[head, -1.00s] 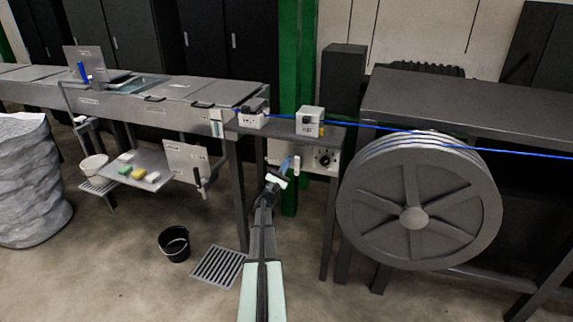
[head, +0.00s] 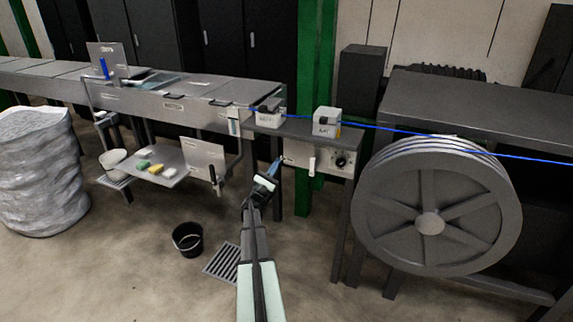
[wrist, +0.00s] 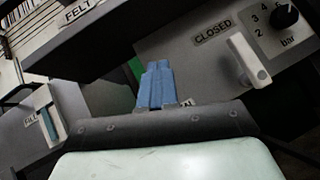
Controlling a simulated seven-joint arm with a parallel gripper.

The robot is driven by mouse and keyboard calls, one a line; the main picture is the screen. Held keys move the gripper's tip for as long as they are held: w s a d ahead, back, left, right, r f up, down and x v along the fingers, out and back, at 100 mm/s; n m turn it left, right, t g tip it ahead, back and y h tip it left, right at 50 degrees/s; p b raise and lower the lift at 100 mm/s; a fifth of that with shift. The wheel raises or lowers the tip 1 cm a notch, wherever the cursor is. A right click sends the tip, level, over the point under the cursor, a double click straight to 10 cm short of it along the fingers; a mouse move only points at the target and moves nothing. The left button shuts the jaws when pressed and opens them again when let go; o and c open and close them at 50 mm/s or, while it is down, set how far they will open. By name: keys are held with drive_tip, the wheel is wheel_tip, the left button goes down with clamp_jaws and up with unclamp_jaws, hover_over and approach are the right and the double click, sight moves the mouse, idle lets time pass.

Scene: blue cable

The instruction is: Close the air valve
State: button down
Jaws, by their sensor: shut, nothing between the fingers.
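The air valve is a white lever on a grey panel (head: 325,149) under the bench. In the head view the lever (head: 312,165) stands about upright. In the wrist view the lever (wrist: 248,60) has a "CLOSED" label (wrist: 212,32) beside its upper end and a round part at its lower end. My gripper (head: 278,166) is left of the lever, apart from it. Its blue fingers also show in the wrist view (wrist: 156,85), together and empty.
A black knob (wrist: 285,14) with a bar scale is right of the lever. A "FELT" box (wrist: 80,12), the cable reel (head: 435,215) and a black bucket (head: 187,239) are nearby.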

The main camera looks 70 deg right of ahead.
drive_tip(key=shift+w+a, duration=0.7)
drive_tip(key=shift+w, duration=0.05)
